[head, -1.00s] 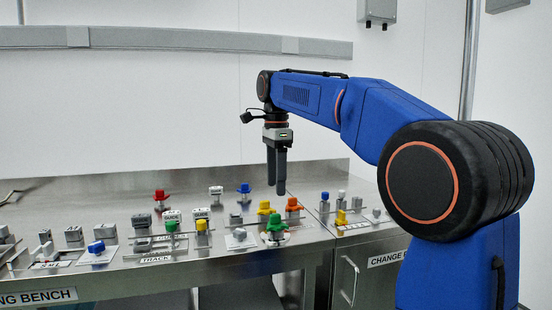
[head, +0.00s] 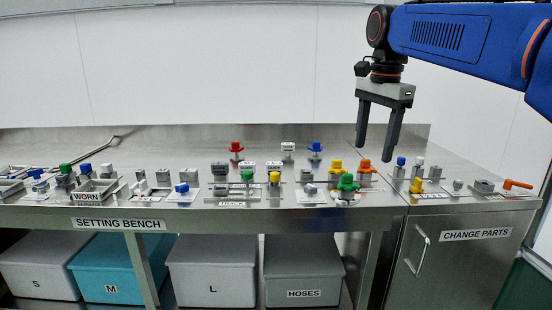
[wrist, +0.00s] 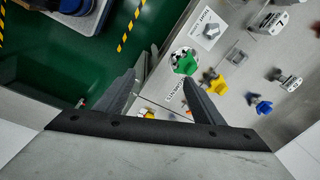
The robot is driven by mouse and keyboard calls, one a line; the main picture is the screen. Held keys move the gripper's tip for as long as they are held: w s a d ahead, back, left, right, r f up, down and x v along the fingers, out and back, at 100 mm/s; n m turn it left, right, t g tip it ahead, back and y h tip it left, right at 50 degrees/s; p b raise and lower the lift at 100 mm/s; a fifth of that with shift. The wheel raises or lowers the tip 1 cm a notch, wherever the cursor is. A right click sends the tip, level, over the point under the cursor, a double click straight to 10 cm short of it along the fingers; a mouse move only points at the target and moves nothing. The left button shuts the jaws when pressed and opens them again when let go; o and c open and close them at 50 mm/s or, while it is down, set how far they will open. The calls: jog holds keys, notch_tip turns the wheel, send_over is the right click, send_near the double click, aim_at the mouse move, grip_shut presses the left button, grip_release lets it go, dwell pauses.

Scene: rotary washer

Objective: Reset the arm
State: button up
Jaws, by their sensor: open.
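My blue arm (head: 460,40) reaches in from the right of the head view. My gripper (head: 375,155) hangs from it, fingers downward, above the right part of the setting bench. Its two dark fingers are apart with nothing between them. The gripper also shows in the wrist view (wrist: 159,78), its fingers spread over the bench's edge and the green floor. A green-topped knob (head: 347,183), a yellow one (head: 336,167) and an orange one (head: 365,166) stand on the bench below the gripper, apart from it.
The setting bench (head: 300,135) carries several small coloured parts. A change parts cabinet (head: 465,265) stands at the right, with an orange-handled part (head: 517,184) on top. Bins (head: 213,268) sit under the bench. The air around my gripper is clear.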

jog(key=s+d+f+n+t, duration=0.1)
jog(key=s+f+n, duration=0.5)
jog(key=s+f, duration=0.6)
jog(key=s+d+f+n+t, duration=0.2)
jog(key=s+f+n, duration=0.5)
jog(key=s+f, duration=0.6)
notch_tip(320, 180, down, 4)
jog(key=shift+d+f+t, duration=0.2)
jog(key=shift+d+t, duration=0.1)
jog(key=shift+d, duration=0.35)
